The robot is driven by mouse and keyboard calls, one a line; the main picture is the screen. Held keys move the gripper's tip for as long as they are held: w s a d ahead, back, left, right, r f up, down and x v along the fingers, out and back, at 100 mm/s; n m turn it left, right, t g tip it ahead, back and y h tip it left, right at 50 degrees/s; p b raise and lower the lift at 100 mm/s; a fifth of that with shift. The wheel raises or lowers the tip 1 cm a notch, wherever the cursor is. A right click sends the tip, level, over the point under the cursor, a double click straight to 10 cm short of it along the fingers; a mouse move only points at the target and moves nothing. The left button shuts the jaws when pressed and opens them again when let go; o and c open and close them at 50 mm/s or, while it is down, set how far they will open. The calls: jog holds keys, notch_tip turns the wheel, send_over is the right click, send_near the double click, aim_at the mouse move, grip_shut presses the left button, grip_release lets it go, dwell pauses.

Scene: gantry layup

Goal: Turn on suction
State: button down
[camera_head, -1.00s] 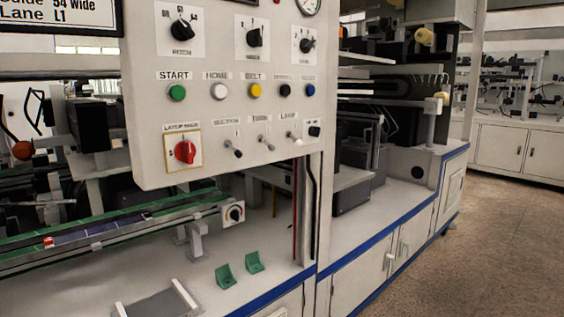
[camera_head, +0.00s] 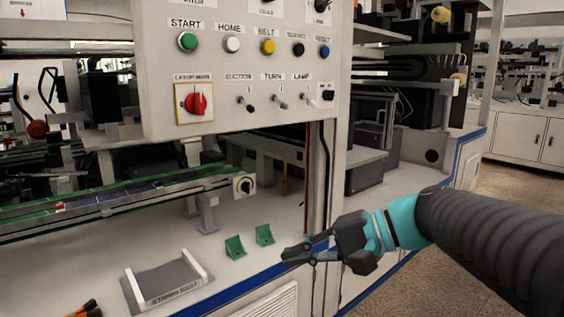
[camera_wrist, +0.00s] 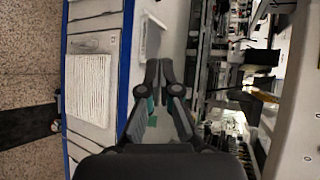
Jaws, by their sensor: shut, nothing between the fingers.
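The control panel (camera_head: 160,65) is a pale upright box with a row of buttons and a lower row of toggles. The suction toggle (camera_head: 249,106) is a small lever under a label reading SUCTION, between the red rotary knob (camera_head: 196,104) and the turn toggle (camera_head: 281,103). My gripper (camera_head: 285,257) is below and to the right of the panel, above the bench's front edge, apart from the toggle. It is shut and empty. In the wrist view my gripper (camera_wrist: 158,64) also shows its fingertips together over the bench.
The lamp toggle (camera_head: 308,98) and a black rocker (camera_head: 327,92) sit right of the suction toggle. Green brackets (camera_head: 235,247) and a grey tray (camera_head: 127,290) lie on the bench. A conveyor (camera_head: 120,203) runs below the panel. Dark and red uprights stand behind my gripper.

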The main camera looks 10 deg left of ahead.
jog(key=w+r+n+g+y+b, duration=0.1)
jog(key=w+r+g+y+b, duration=0.1)
jog(key=w+r+y, duration=0.3)
jog(key=w+d+r+n+g+y+b, duration=0.1)
jog(key=w+r+g+y+b, duration=0.1)
jog(key=w+r+y, duration=0.4)
jog(key=w+y, duration=0.1)
jog(key=w, duration=0.4)
jog(key=shift+w+r+n+b, duration=0.15)
jog(key=shift+w+n+b, duration=0.1)
jog(key=shift+n+b, duration=0.05)
send_near(247, 106)
jog(key=w+a+r, duration=0.1)
jog(key=w+a, duration=0.3)
jog(key=shift+s+a+r, duration=0.1)
jog(key=shift+s+r, duration=0.3)
jog(key=shift+s, duration=0.15)
jog(key=shift+s+a+r, duration=0.1)
jog(key=shift+s+r, duration=0.3)
jog(key=shift+s, duration=0.2)
jog(key=shift+s+a+r, duration=0.3)
jog(key=shift+s+r, duration=0.05)
jog(key=shift+s, duration=0.2)
jog(key=shift+r+p, duration=0.15)
jog(key=shift+p, duration=0.15)
